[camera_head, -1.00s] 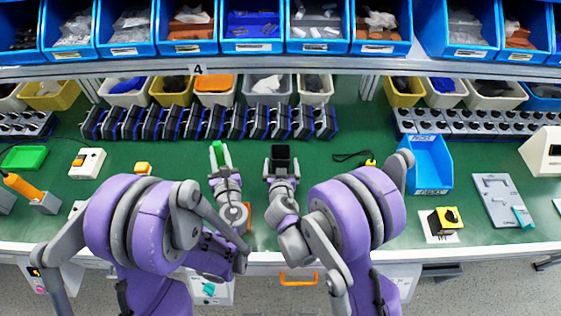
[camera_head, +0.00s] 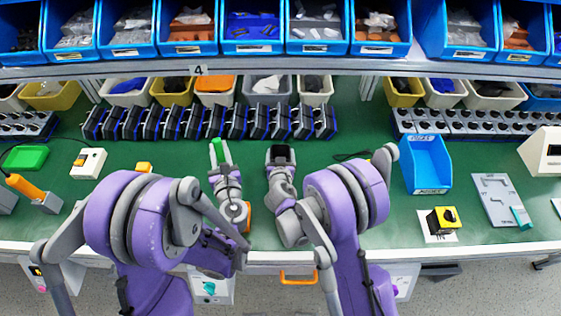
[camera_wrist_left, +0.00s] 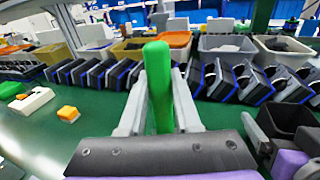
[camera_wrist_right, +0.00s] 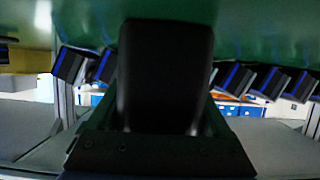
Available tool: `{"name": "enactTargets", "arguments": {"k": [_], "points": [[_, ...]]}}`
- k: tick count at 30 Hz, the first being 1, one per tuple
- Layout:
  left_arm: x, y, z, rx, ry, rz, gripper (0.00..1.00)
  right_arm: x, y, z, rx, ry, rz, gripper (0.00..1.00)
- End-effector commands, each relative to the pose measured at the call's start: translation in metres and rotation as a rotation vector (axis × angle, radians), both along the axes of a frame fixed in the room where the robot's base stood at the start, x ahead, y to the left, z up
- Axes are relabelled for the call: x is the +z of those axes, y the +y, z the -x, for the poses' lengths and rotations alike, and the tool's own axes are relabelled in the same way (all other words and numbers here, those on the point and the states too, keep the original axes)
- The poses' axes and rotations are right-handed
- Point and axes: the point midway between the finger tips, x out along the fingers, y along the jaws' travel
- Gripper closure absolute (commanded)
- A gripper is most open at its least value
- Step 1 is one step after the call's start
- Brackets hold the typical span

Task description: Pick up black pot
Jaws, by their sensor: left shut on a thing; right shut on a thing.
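The black pot (camera_head: 281,154) is a small dark square-sided container. My right gripper (camera_head: 281,168) is shut on it, near the middle of the bench in the head view. The pot (camera_wrist_right: 165,75) fills the middle of the right wrist view, between the fingers, and hides much of them. My left gripper (camera_head: 221,166) is shut on a green stick-like object (camera_wrist_left: 158,85), which stands up between its fingers. The pot (camera_wrist_left: 290,118) also shows at the right edge of the left wrist view. The two grippers are side by side and apart.
A row of black and blue units (camera_head: 210,122) stands behind the grippers, below the bin shelf (camera_head: 260,67).

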Motion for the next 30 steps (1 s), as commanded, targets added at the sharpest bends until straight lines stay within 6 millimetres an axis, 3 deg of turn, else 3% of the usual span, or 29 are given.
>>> {"name": "enactTargets", "arguments": {"k": [2,11,17,30], "points": [[0.0,0.0,0.0,0.0,0.0,0.0,1.0,0.0,0.0,0.0,0.0,0.0,0.0,0.73],[0.001,0.0,0.0,0.0,0.0,0.0,1.0,0.003,0.0,0.0,0.0,0.0,0.0,0.73],[0.005,0.0,-0.002,0.0,-0.003,0.0,1.0,0.023,0.0,0.0,0.0,-0.001,0.0,0.73],[0.033,0.0,-0.012,0.0,-0.023,0.0,1.0,0.139,0.0,-0.001,0.001,-0.003,0.0,0.73]]}}
